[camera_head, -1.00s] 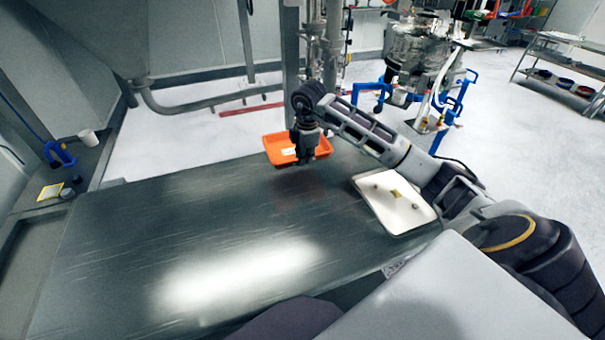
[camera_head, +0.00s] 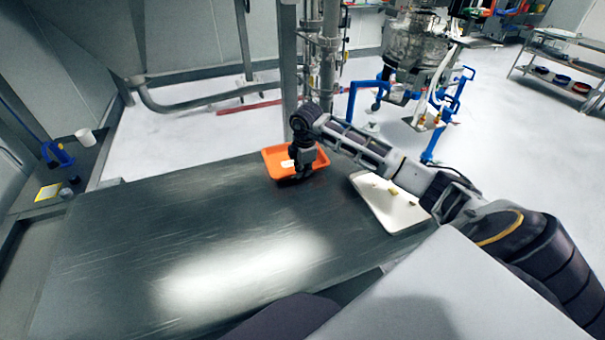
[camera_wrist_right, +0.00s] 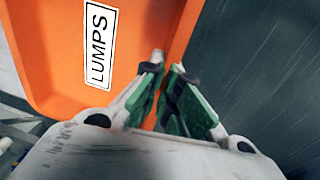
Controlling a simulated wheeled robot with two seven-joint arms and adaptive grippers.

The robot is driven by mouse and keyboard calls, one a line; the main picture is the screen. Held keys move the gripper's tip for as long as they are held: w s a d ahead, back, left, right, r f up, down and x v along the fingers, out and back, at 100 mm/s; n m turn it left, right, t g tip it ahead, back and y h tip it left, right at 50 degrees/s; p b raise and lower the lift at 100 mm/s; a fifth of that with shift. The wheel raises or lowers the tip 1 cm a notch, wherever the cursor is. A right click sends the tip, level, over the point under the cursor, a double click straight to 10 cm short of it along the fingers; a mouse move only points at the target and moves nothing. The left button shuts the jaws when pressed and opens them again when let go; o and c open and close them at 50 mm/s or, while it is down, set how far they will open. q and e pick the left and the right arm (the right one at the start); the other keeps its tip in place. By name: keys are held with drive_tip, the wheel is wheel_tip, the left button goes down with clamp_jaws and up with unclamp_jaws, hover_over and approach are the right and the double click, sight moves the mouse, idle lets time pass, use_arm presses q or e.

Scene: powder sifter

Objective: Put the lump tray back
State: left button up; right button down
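The lump tray (camera_head: 270,155) is a shallow orange tray at the back edge of the dark table, with a pale label inside. In the right wrist view the label (camera_wrist_right: 97,45) reads LUMPS, and the tray's orange floor (camera_wrist_right: 145,30) fills the upper left. My right gripper (camera_wrist_right: 168,66) points down at the tray's right wall, with one fingertip on each side of it and only a narrow gap between them. It appears shut on that wall. In the head view the right gripper (camera_head: 301,172) hides part of the tray. The tray looks at or close to table height. My left gripper is not in view.
A white tray (camera_head: 400,215) with a few yellowish lumps lies at the table's right end, under my right arm. The middle and left of the dark table (camera_head: 130,240) are clear. A metal post (camera_head: 289,70) and pipes stand behind the table.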

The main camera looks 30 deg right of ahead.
drive_tip(key=shift+f, duration=0.75)
drive_tip(key=shift+f, duration=0.1)
drive_tip(key=c, duration=1.6)
unclamp_jaws()
drive_tip(key=shift+c, duration=0.2)
drive_tip(key=shift+r, duration=0.25)
wheel_tip(320, 180, up, 12)
drive_tip(key=s, duration=0.1)
drive_tip(key=shift+s+a+f+b, duration=0.15)
drive_tip(key=shift+s+a+b, duration=0.05)
drive_tip(key=shift+s+b, duration=0.1)
